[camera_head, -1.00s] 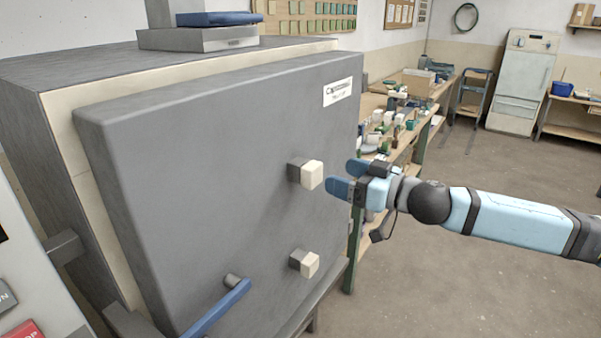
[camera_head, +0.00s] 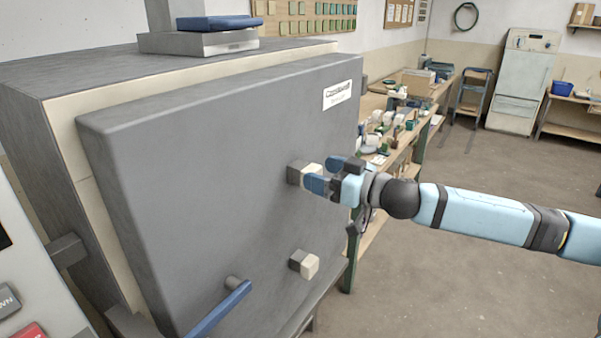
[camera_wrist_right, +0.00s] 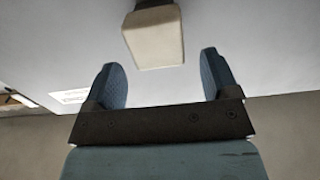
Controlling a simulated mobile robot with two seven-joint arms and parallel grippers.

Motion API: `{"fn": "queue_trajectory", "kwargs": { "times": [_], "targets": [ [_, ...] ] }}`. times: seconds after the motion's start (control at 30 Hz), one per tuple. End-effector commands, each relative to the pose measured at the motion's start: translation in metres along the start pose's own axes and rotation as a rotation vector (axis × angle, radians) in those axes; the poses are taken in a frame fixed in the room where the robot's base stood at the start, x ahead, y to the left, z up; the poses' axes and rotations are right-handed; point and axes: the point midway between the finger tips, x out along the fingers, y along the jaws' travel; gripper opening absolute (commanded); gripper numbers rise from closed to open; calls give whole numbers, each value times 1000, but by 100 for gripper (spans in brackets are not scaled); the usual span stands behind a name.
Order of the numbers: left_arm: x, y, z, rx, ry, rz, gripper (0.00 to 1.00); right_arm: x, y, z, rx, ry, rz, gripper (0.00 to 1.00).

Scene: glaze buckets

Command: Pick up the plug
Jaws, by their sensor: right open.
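Two cream, block-shaped plugs stick out of the grey kiln door (camera_head: 190,190). The upper plug (camera_head: 309,169) is partly covered by my right gripper (camera_head: 328,174) in the head view. The lower plug (camera_head: 309,266) is fully clear. In the right wrist view the upper plug (camera_wrist_right: 154,38) stands ahead of the open right gripper (camera_wrist_right: 158,78), roughly centred between its two blue fingers, just beyond the tips. The fingers do not appear to touch it. My left gripper is not in view.
A blue handle (camera_head: 218,309) juts from the lower part of the door. A workbench (camera_head: 415,150) with many small items stands behind my right arm. A control panel (camera_head: 20,290) is at the lower left. The floor at right is clear.

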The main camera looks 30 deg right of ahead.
Motion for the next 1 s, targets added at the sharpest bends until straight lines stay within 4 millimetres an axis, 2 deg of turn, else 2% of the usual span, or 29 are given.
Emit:
{"fn": "queue_trajectory", "kwargs": {
  "times": [0.4,0.77,1.0],
  "targets": [
    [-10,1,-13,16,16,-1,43,40,0,-1,0,2,0,81],
    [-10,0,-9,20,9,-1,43,45,0,2,-1,0,0,81],
    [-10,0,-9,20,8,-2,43,45,0,2,-1,0,0,28]
  ]
}}
